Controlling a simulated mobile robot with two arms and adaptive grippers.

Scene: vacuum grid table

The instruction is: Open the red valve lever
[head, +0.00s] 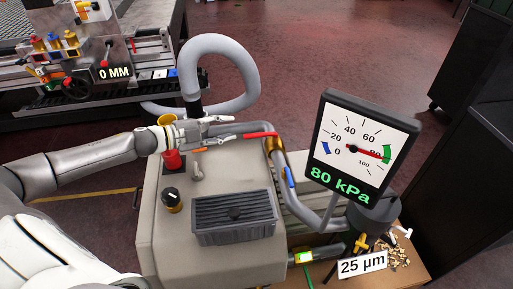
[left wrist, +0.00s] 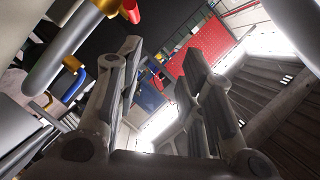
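The red valve lever (head: 260,135) sticks out to the left from a brass valve (head: 274,144) on the grey pipe. My left gripper (head: 236,128) is just left of the lever's free end. Its two fingers are spread with nothing between them; I cannot tell whether one touches the lever. In the left wrist view the left gripper (left wrist: 165,60) is open and empty. The red end of the lever (left wrist: 132,11) and the brass valve (left wrist: 107,6) show at the top left, outside the fingers. My right gripper is not in view.
A gauge (head: 359,146) reading 80 kPa stands right of the valve. A blue handle (head: 290,176) sits lower on the pipe. A grey ribbed box (head: 234,216), a black knob (head: 172,198) and a red button (head: 173,160) are on the beige housing. A grey hose (head: 245,70) loops behind.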

